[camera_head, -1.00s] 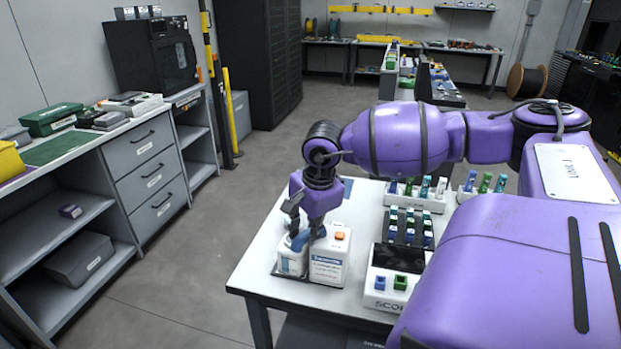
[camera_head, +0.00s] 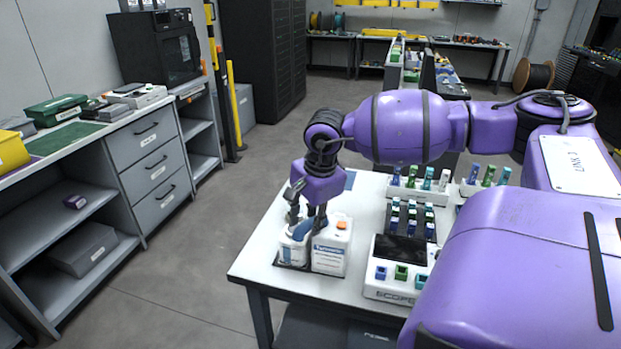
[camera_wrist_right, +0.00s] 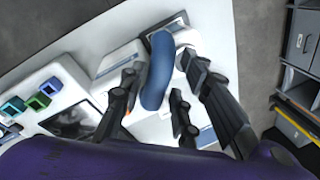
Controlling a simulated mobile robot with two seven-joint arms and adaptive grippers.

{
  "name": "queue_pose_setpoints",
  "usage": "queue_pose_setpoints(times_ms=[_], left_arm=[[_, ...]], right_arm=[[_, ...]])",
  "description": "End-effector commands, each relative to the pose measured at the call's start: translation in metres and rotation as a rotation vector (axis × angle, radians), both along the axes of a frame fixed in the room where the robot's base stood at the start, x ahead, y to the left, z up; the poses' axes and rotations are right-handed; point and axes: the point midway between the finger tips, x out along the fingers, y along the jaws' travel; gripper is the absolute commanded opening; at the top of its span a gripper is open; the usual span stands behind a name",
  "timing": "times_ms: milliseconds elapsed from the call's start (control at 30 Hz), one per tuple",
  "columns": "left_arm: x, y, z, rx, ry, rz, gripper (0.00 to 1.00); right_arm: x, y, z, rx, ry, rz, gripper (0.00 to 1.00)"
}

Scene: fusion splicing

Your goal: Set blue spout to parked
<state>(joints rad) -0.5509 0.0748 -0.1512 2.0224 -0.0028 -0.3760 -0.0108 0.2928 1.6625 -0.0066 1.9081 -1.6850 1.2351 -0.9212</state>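The blue spout (camera_wrist_right: 158,70) is a curved blue piece on top of the white bottle (camera_head: 292,253) at the table's left front corner. In the head view the spout (camera_head: 301,229) is partly hidden by my right gripper (camera_head: 306,215). That gripper points down over the bottle. In the right wrist view my right gripper (camera_wrist_right: 160,72) has its fingers apart, one on each side of the spout. A gap shows on the right side; contact on the left side is unclear. My left gripper is not in view.
A white device with colored blocks (camera_head: 399,284) and racks of small vials (camera_head: 418,190) stand to the right on the white table (camera_head: 262,262). A shelf unit (camera_head: 150,160) is at left.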

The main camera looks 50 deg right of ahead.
Motion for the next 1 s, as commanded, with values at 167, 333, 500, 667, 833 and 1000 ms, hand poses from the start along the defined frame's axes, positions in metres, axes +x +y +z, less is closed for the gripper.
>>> queue_pose_setpoints(times_ms=[167,333,500,667,833,1000], left_arm=[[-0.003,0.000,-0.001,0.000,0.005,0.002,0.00],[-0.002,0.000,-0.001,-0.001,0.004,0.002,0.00],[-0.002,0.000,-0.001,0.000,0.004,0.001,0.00],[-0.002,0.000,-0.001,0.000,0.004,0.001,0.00],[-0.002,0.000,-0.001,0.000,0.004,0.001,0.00],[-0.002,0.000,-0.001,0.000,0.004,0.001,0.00]], right_arm=[[-0.002,0.000,0.003,0.000,0.002,-0.001,0.30],[-0.005,-0.001,0.020,-0.003,0.003,-0.001,0.30],[-0.010,0.001,0.043,0.000,0.003,-0.001,0.30],[-0.014,0.003,0.071,0.003,-0.001,-0.001,0.30],[-0.019,0.004,0.101,0.002,-0.003,-0.001,0.30],[-0.022,0.005,0.115,0.000,0.000,0.000,0.30]])
